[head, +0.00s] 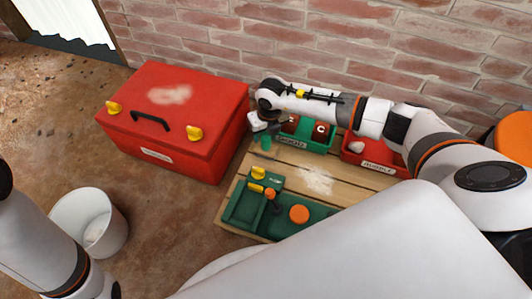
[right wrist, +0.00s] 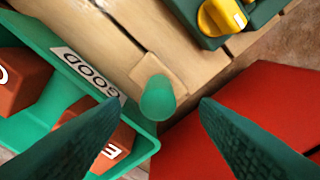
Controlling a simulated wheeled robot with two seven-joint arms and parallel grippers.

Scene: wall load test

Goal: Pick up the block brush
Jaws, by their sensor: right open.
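The block brush has a green rounded handle (right wrist: 158,98) on a pale wooden block. In the right wrist view it stands on the planked table, close to the corner of the green bin. In the head view its green handle (head: 266,143) shows just below my right gripper (head: 262,130). My right gripper is open, and in the right wrist view its two dark green fingers (right wrist: 160,108) lie on either side of the handle, with gaps between. Nothing is held. My left arm shows at the lower left of the head view, but its gripper is out of frame.
A green bin (head: 318,146) marked GOOD holds lettered red-brown blocks. A red bin (head: 378,166) marked RUBBLE stands right of it. A big red toolbox (head: 178,122) is to the left. A white bucket (head: 112,232) stands on the floor.

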